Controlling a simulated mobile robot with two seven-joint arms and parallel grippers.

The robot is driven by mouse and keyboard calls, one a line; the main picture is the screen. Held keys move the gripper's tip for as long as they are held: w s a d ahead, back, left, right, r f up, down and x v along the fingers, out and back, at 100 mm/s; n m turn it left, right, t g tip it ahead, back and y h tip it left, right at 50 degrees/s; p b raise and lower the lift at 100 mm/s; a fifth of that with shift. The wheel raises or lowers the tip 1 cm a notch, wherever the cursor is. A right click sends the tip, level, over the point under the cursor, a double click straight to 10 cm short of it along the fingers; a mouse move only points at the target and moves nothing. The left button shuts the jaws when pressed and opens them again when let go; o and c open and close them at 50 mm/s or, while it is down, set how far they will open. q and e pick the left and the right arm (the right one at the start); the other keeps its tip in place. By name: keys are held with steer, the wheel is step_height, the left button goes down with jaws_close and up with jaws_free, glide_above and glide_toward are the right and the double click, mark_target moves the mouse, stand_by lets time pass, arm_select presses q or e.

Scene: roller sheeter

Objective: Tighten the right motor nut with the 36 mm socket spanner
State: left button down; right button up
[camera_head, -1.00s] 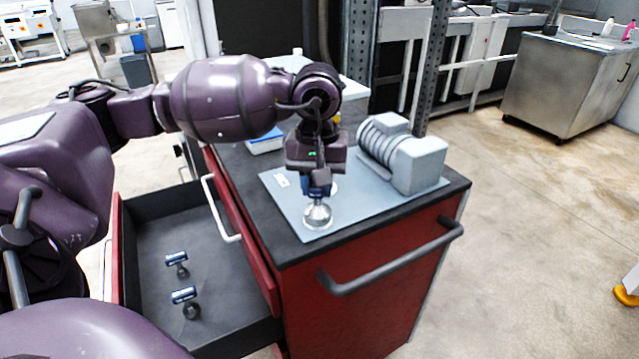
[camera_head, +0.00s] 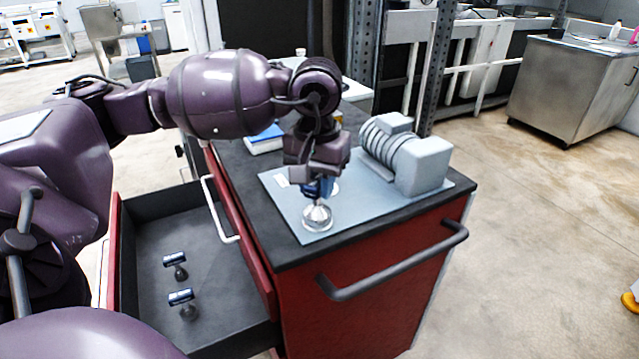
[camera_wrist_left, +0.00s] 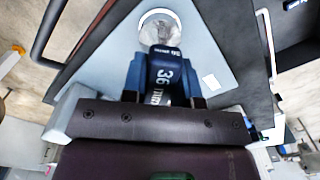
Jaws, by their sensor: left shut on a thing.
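My left gripper (camera_head: 318,184) is shut on the 36 mm socket spanner, whose blue and dark handle (camera_wrist_left: 163,75) reads "36" in the left wrist view. The gripper is above the grey-blue mat (camera_head: 285,205) on the cabinet top. Below the handle is a shiny round metal part (camera_head: 317,217) near the mat's front edge, also at the top of the left wrist view (camera_wrist_left: 160,30). I cannot tell socket from nut there, as the nut is hidden or too small. The grey ribbed motor (camera_head: 420,165) lies on the mat to the right. My right gripper is not in view.
A blue and white box (camera_head: 265,139) stands behind the mat. The red cabinet has a dark bar handle (camera_head: 395,262) in front.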

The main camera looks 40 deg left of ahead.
arm_select(q)
steer(key=shift+r+m, duration=0.1)
steer(key=shift+m, duration=0.3)
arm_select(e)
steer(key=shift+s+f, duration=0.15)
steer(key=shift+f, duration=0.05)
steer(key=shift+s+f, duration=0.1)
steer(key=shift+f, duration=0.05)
arm_select(q)
steer(key=shift+m+b, duration=0.75)
steer(key=shift+m, duration=0.95)
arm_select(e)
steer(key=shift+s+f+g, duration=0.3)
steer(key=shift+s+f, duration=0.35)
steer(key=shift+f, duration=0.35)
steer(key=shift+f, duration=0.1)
